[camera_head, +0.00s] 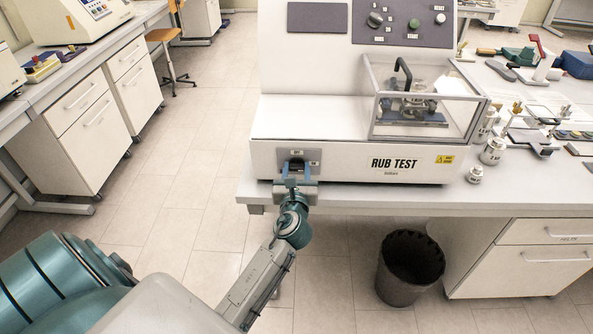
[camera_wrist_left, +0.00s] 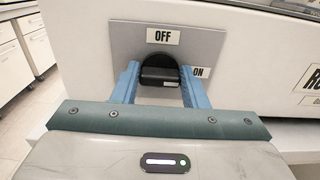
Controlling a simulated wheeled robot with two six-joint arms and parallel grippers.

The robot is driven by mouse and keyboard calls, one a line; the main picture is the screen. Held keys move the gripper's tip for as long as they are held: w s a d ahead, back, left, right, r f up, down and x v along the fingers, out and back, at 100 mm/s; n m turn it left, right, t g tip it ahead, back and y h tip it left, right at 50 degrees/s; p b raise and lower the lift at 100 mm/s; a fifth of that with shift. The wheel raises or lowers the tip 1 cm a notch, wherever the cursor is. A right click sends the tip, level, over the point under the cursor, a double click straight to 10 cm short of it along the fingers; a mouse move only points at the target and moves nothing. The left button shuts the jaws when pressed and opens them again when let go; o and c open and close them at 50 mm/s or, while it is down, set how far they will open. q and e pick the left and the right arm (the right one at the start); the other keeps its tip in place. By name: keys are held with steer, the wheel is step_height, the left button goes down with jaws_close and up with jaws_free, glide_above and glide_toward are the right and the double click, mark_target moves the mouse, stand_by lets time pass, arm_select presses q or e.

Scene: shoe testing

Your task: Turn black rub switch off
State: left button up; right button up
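The black rub switch (camera_wrist_left: 158,76) sits in a grey plate (camera_wrist_left: 125,40) on the front of the white rub test machine (camera_head: 300,128). An OFF label is above the switch and an ON label is to its right. My left gripper (camera_wrist_left: 160,80) is at the switch, with one blue finger on each side of it. The fingers stand apart, and I cannot tell whether they touch the switch. In the head view the left gripper (camera_head: 298,170) reaches the plate at the machine's lower left and hides most of the switch. My right gripper is not in view.
The machine stands on a grey table (camera_head: 350,197) with small bottles (camera_head: 492,151) and tools at its right. A black bin (camera_head: 408,268) stands on the floor below. Another bench with drawers (camera_head: 90,115) is at the left, with clear floor between.

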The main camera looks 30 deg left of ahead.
arm_select(q)
steer(key=c, duration=0.4)
steer(key=shift+o, duration=0.2)
steer(key=n+b, duration=0.1)
steer(key=n, duration=0.3)
steer(key=shift+n, duration=0.4)
steer(key=n+b, duration=0.1)
steer(key=n, duration=0.2)
steer(key=shift+f+n, duration=0.15)
steer(key=shift+n, duration=0.15)
steer(key=n+b, duration=0.1)
steer(key=n, duration=0.1)
steer(key=shift+a+n, duration=0.1)
steer(key=shift+n, duration=0.3)
steer(key=n+b, duration=0.2)
steer(key=n, duration=0.2)
steer(key=shift+f, duration=0.1)
steer(key=shift+s+n+b, duration=0.1)
steer(key=shift+n+b, duration=0.65)
steer(key=shift+n, duration=0.75)
